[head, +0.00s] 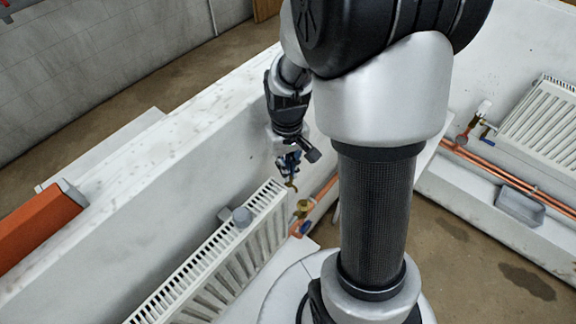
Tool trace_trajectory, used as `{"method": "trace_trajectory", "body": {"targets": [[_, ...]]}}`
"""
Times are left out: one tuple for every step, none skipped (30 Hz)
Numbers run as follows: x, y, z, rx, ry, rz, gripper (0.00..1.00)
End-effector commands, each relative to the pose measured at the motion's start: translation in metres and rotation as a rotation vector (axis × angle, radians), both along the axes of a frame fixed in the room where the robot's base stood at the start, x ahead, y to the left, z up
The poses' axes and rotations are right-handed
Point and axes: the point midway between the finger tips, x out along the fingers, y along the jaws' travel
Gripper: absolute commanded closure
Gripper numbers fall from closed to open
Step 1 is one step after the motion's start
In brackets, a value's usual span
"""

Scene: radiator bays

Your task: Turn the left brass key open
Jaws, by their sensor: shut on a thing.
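A brass valve fitting (303,207) sits just below and right of the fingertips, beside the radiator's end. I cannot tell whether the key touches this fitting.
Another radiator (545,120), copper pipes (510,178) and a grey tray (519,206) are at right. An orange box (38,226) lies at left.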

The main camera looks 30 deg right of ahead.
Motion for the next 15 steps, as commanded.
{"method": "trace_trajectory", "body": {"targets": [[-0.0001,0.0003,0.0002,0.0,0.0,0.022,1.0],[-0.0001,0.0004,0.0002,0.0,0.0,0.035,1.0],[-0.0001,0.0005,0.0002,0.0,0.0,0.05,1.0],[0.0,0.0006,0.0002,0.0,0.0,0.061,1.0],[0.0,0.0007,0.0002,0.0,0.0,0.07,1.0],[0.0,0.0008,0.0002,0.0,0.0,0.081,1.0],[0.0,0.0008,0.0002,0.0,0.0,0.088,1.0],[0.0,0.0009,0.0002,0.0,0.0,0.094,1.0],[0.0,0.0009,0.0003,0.0,0.0,0.1,1.0],[0.0,0.001,0.0003,0.0,0.0,0.104,1.0],[0.0,0.001,0.0003,0.0,0.0,0.108,1.0],[0.0,0.001,0.0003,0.0,0.0,0.111,1.0],[0.0,0.001,0.0003,0.0,0.0,0.113,1.0],[0.0,0.001,0.0003,0.0,0.0,0.115,1.0],[0.0,0.001,0.0003,0.0,0.0,0.116,1.0]]}}
